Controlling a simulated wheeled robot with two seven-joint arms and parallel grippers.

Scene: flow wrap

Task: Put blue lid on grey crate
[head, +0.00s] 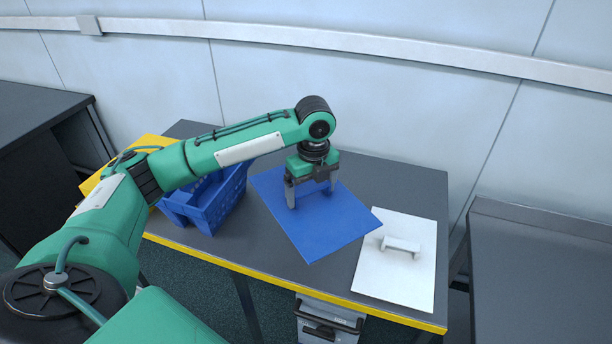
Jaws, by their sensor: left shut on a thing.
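The blue lid (318,232) is a flat square panel over the middle of the table, one corner at the edge of the white panel. My left gripper (311,192) points down over its far half, shut on it; the fingers hide its handle. I cannot tell whether the lid rests on the table or is slightly raised. No grey crate shows clearly on the table. A grey box (312,322) with a dark handle shows below the front edge, partly cut off; I cannot tell what it is. My right gripper is out of view.
A blue crate (205,208) stands left of the lid, partly behind my left arm. A yellow object (152,142) shows behind the arm. A white panel with a raised handle (390,268) lies at right. Dark surfaces flank the table; a wall stands behind.

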